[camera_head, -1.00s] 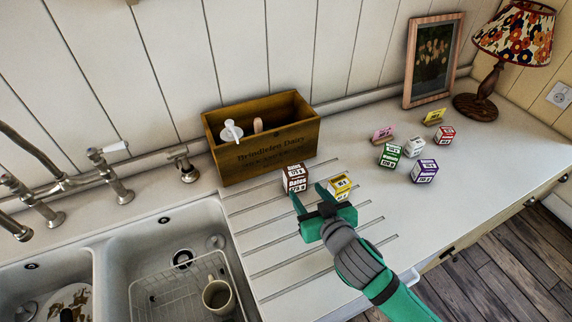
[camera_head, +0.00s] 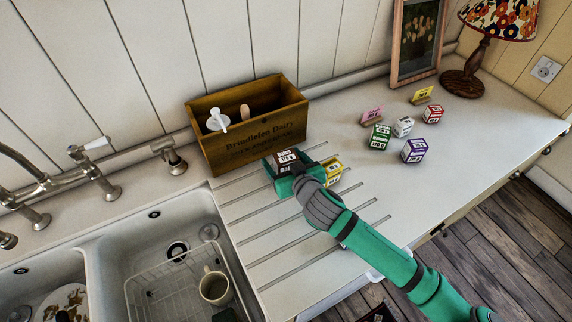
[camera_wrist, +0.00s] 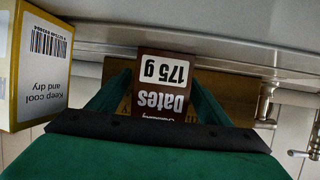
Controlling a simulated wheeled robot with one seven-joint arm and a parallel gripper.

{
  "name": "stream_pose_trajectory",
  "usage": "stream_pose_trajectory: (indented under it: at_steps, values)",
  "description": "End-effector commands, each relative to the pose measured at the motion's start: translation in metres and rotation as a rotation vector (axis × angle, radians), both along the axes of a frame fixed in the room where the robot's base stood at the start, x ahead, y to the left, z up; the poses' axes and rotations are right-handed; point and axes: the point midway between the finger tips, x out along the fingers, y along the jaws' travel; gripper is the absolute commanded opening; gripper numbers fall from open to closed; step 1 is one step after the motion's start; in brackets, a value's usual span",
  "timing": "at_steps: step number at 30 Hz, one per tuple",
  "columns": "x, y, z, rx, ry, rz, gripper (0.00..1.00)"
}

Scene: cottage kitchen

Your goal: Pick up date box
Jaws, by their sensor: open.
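The date box (camera_head: 286,156) is a small dark brown box with a white label, standing on the grooved drainboard in front of the wooden crate. In the wrist view the date box (camera_wrist: 163,83) shows "Dates 175 g" upside down, between my two green fingers. My gripper (camera_head: 284,170) is open around the box, one finger on each side. I cannot tell whether the fingers touch it. In the head view my gripper hides the lower part of the box.
A yellow-and-white box (camera_head: 333,172) stands close to the right of my gripper. The wooden crate (camera_head: 240,155) is just behind. Several small boxes, including a green one (camera_head: 380,137) and a purple one (camera_head: 414,150), stand farther right. The sink (camera_head: 150,240) lies to the left.

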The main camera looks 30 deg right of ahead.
Motion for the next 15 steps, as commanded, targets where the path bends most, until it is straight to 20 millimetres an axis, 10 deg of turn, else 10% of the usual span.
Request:
stream_pose_trajectory:
  at_steps: [12, 15]
  values:
    - [0.014, -0.0022, -0.0064, 0.0, 0.001, 0.0, 0.72]
    - [0.0139, -0.0021, -0.0063, 0.0, 0.001, 0.0, 0.5]
